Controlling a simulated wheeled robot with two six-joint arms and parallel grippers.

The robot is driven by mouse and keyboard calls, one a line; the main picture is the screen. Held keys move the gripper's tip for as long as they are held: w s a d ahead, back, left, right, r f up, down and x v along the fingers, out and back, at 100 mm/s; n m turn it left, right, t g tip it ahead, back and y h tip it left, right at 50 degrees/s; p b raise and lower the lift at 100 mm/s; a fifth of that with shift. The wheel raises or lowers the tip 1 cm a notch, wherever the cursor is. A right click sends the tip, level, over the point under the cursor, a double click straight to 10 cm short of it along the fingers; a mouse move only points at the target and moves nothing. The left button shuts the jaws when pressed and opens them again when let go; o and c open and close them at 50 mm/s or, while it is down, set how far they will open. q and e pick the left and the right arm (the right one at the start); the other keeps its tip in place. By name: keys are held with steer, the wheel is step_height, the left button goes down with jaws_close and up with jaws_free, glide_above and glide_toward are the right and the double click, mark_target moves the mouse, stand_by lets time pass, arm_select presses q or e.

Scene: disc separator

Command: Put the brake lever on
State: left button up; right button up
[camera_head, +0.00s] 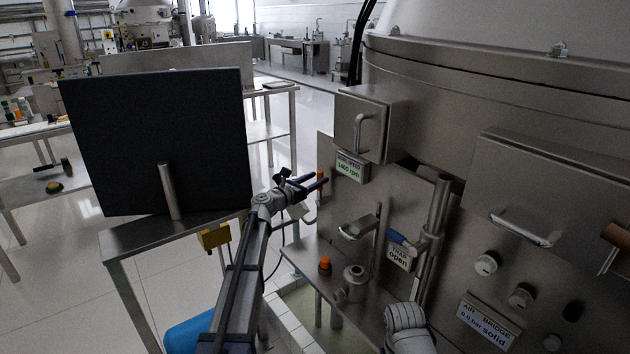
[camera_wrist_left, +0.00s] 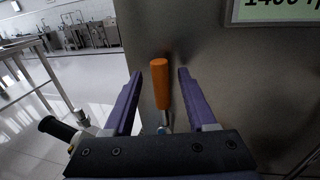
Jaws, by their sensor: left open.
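The brake lever appears to be the orange-handled lever (camera_wrist_left: 160,84) on the side of the steel machine. Its orange grip stands upright on a thin metal stem in the left wrist view. In the head view its orange tip (camera_head: 320,174) shows beside the fingers. My left gripper (camera_head: 311,181) is open. In the left wrist view its two purple fingers (camera_wrist_left: 160,76) lie on either side of the orange grip, with a gap on both sides. The lever's lower end is hidden behind the gripper body.
A green speed sign (camera_head: 350,167) reads 1400 rpm above the lever. A steel ledge (camera_head: 300,262) below carries an orange-topped knob (camera_head: 324,265) and a metal fitting (camera_head: 354,280). A dark screen (camera_head: 160,140) stands on a table at left. Open floor lies between.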

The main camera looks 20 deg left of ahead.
arm_select(q)
steer(key=shift+c, duration=0.4)
jaws_close()
stand_by(0.9)
